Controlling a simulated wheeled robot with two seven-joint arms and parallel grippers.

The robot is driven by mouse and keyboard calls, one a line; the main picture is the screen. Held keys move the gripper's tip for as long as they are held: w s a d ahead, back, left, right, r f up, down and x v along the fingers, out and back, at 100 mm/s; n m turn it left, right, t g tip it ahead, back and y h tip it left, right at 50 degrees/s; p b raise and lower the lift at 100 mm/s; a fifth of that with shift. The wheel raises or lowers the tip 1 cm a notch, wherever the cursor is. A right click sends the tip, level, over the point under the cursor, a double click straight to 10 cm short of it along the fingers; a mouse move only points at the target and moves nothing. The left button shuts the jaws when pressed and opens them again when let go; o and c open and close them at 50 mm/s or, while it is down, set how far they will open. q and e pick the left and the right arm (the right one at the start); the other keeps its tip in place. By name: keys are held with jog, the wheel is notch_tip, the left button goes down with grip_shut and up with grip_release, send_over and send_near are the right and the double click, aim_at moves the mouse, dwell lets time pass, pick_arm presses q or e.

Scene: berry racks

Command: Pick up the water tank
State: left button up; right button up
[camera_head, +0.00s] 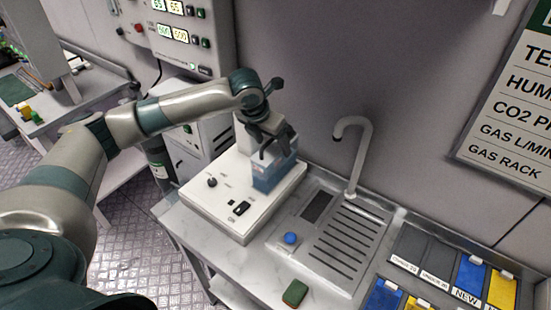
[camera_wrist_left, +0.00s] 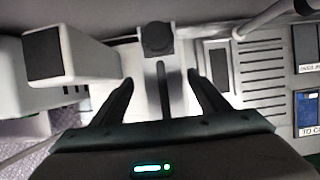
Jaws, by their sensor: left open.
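The water tank (camera_head: 273,176) is a translucent blue block standing on a white machine (camera_head: 225,215) on the counter in the head view. My left gripper (camera_head: 272,151) is at the top of the tank, its fingers pointing down and partly hiding it. In the left wrist view my left gripper (camera_wrist_left: 160,82) has its fingers spread apart. A pale part with a dark round knob and a slot (camera_wrist_left: 158,40) lies between and beyond them; I cannot tell whether the fingers touch it. My right gripper is not in view.
Right of the machine are a sink with a drain grate (camera_head: 345,240) and a curved tap (camera_head: 355,150). A blue knob (camera_head: 290,238) and a green sponge (camera_head: 295,293) are near the front. Coloured trays (camera_head: 470,275) are at the right. A white block (camera_wrist_left: 70,55) shows left of the fingers.

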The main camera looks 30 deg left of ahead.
pick_arm(q)
jog(key=shift+f, duration=0.1)
jog(key=shift+d+f+p, duration=0.1)
jog(key=shift+f+p, duration=0.15)
jog(key=shift+p, duration=0.1)
jog(key=x, duration=0.1)
jog(key=p+x, duration=0.1)
jog(key=x, duration=0.1)
jog(key=shift+s+d+f+p, duration=0.1)
jog(key=shift+s+f+p, duration=0.05)
jog(key=shift+f+p, duration=0.3)
jog(key=shift+f, duration=0.35)
jog(key=shift+c, duration=0.6)
jog(key=c, duration=1.5)
jog(key=shift+w+r, duration=0.1)
jog(key=shift+w, duration=0.1)
jog(key=shift+c, duration=0.6)
